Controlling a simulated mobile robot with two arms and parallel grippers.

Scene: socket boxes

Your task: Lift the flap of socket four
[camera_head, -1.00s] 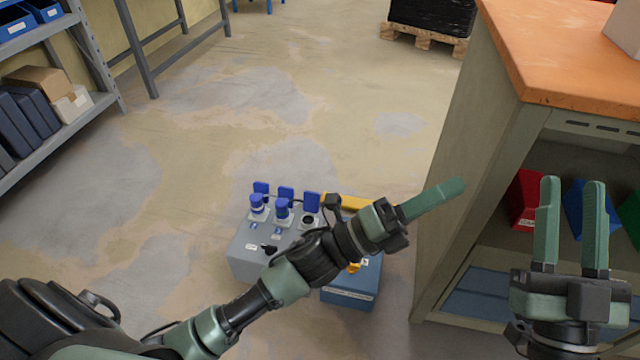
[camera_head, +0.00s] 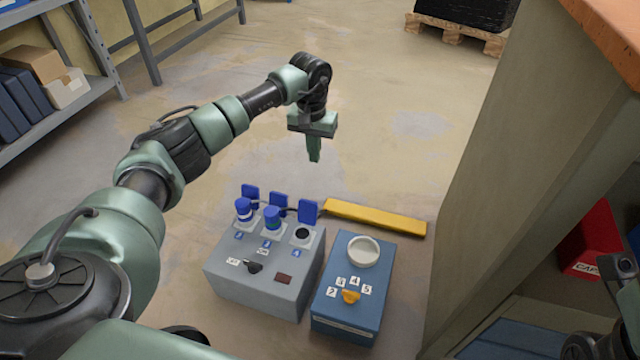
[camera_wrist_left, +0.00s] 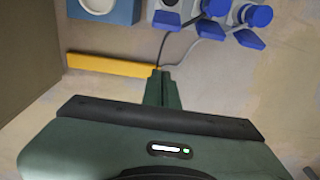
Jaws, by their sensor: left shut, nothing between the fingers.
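A grey socket box (camera_head: 262,290) stands on the floor with a row of three sockets. Blue flaps stand upright behind them, the right one (camera_head: 308,211) behind an open dark socket (camera_head: 302,234). Blue plugs (camera_head: 272,220) sit in the other two. A blue box (camera_head: 347,322) beside it bears a round whitish cover or socket (camera_head: 363,251) and an orange knob (camera_head: 350,296) with number labels. I cannot tell which is socket four. My left gripper (camera_head: 314,157) is shut, empty, pointing down above and behind the boxes; it also shows in the left wrist view (camera_wrist_left: 160,74). My right gripper (camera_head: 618,266) is mostly cut off.
A yellow bar (camera_head: 375,217) lies behind the boxes, with a dark cable near its left end. A cabinet (camera_head: 510,190) with an orange top stands close on the right, holding a red bin (camera_head: 590,240).

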